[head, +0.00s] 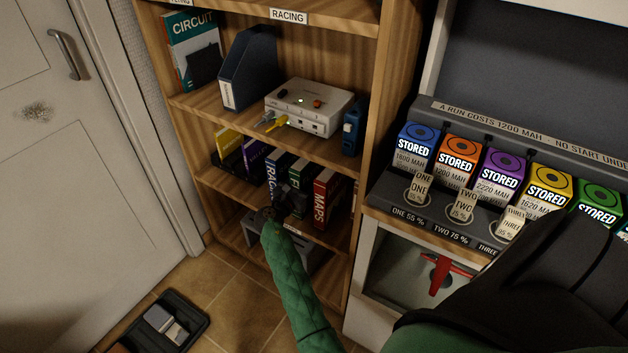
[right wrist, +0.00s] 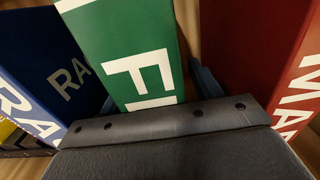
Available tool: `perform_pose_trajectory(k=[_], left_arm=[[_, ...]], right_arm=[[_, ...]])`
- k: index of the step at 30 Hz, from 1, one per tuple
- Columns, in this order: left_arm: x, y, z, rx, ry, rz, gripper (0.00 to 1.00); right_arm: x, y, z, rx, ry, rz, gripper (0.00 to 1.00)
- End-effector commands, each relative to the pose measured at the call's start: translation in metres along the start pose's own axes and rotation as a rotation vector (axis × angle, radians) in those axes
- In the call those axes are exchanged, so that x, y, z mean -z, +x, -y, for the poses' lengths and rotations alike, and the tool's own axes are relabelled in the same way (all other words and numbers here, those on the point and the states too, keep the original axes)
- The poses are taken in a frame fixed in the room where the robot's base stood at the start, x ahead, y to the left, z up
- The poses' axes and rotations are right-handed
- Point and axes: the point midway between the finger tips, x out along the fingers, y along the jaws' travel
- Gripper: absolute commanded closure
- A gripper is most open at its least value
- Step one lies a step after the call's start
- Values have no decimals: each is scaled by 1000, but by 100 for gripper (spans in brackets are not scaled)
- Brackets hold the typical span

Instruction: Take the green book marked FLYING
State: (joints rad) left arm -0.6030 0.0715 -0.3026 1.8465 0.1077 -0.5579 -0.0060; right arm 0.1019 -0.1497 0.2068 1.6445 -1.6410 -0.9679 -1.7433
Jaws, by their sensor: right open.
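The green book (head: 300,171) stands upright on a lower shelf of the wooden bookcase, between blue books and a red MAPS book (head: 327,197). In the right wrist view the green book (right wrist: 128,45) shows white letters starting "FL"; the rest of its title is hidden. My right gripper (head: 285,200), at the end of the green-sleeved arm, is at the book's front. It is open, with a finger showing on each side of the green book; I cannot tell whether they touch it. My left gripper is not in view.
Blue books (right wrist: 55,75) stand close on the left and the red book (right wrist: 255,50) on the right. A shelf with a white box (head: 310,105) is above. A battery rack (head: 450,220) stands to the right. A black tray (head: 190,312) lies on the floor.

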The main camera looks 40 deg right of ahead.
Motion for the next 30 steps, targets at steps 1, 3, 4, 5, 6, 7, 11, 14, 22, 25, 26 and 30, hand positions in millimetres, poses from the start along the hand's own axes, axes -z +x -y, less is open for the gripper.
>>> perform_pose_trajectory(k=[1, 3, 4, 5, 6, 7, 11, 14, 22, 25, 26, 30], left_arm=[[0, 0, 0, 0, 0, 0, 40], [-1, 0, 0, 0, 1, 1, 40], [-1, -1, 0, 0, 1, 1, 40], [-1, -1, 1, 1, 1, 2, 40], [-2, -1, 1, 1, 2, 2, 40], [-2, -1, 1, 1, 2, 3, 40], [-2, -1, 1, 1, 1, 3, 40], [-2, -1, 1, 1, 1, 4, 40], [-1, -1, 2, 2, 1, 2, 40], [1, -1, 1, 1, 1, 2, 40], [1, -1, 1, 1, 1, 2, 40], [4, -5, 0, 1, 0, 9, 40]], right_arm=[[0, -1, 0, 0, 0, 0, 36], [0, -1, 0, 0, 0, 0, 36], [0, -1, 0, 0, 0, 0, 36], [0, -1, 0, 0, 0, 0, 36], [0, 0, 0, 0, 0, 0, 36], [0, 0, 0, 0, 0, 0, 38], [0, 0, 0, 0, 0, 0, 64], [0, 0, 0, 0, 0, 0, 84], [-1, 0, 0, 0, 1, 1, 100], [-2, 0, 0, 0, 1, 1, 100], [-2, 1, 0, 0, 1, 1, 100], [-6, 5, 1, -1, 0, 1, 100]])
